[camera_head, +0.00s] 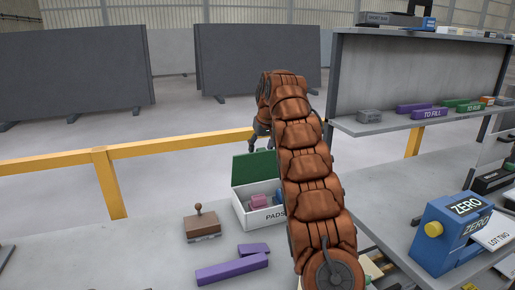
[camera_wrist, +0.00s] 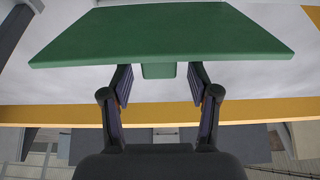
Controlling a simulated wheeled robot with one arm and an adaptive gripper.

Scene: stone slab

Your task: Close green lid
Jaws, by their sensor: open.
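The green lid (camera_head: 252,167) stands raised at the back of a white box (camera_head: 271,212) marked "PADS". In the wrist view the green lid (camera_wrist: 165,32) spans the top, with a small green tab (camera_wrist: 158,71) on its edge. My gripper (camera_wrist: 160,76) is open, its two fingers on either side of the tab, with nothing gripped. I cannot tell whether the fingers touch the lid. In the head view my gripper (camera_head: 262,130) is above the lid, partly hidden by my arm. My arm also hides the box's right part.
A pink block (camera_head: 259,201) lies in the box. A stamp (camera_head: 201,224) and purple blocks (camera_head: 232,268) lie on the slab at left and front. A blue "ZERO" device (camera_head: 450,233) stands right. A shelf (camera_head: 385,124) rises behind; a yellow rail (camera_head: 60,160) runs along the back.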

